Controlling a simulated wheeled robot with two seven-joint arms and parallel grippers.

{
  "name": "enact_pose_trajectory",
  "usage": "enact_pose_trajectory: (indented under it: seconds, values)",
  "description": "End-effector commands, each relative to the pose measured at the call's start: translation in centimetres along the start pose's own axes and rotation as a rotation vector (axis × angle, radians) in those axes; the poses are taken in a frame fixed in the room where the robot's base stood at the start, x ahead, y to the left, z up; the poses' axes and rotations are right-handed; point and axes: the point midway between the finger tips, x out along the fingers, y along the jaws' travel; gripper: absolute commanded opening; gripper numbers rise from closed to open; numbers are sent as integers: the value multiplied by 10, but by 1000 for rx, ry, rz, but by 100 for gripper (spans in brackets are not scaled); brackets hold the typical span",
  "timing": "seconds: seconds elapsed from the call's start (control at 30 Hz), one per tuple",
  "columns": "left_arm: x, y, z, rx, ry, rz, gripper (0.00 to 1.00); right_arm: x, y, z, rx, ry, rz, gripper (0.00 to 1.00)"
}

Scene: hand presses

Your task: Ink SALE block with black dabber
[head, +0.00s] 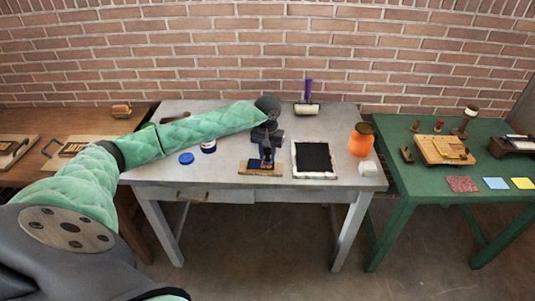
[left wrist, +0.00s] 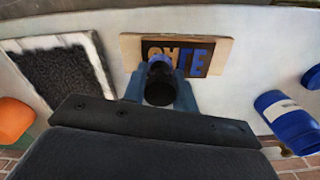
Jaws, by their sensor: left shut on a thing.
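The SALE block (head: 246,168) is a wooden board lying flat near the front of the grey middle table. In the left wrist view the block (left wrist: 222,64) shows raised letters on a dark panel, some tan and some blue. My left gripper (head: 266,154) is over the block, pointing down. In the left wrist view its fingers (left wrist: 160,92) are shut on a dark, round-topped dabber (left wrist: 160,90). The dabber stands over the middle of the letters and hides part of them. I cannot tell whether its pad touches them. My right gripper is not in view.
A black ink slab (head: 314,158) lies right of the block. A blue jar (head: 208,146) and blue lid (head: 186,158) are to the left. A purple-handled roller (head: 308,106) stands behind. An orange jar (head: 361,140) and white block (head: 368,168) are near the right edge.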

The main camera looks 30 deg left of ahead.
Motion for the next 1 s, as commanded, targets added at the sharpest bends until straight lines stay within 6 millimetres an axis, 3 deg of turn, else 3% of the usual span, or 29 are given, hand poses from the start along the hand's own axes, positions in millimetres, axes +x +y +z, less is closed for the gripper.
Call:
enact_pose_trajectory:
  seconds: [1.0]
  values:
    - [7, 0, 0, 0, 0, 0, 8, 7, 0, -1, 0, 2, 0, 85]
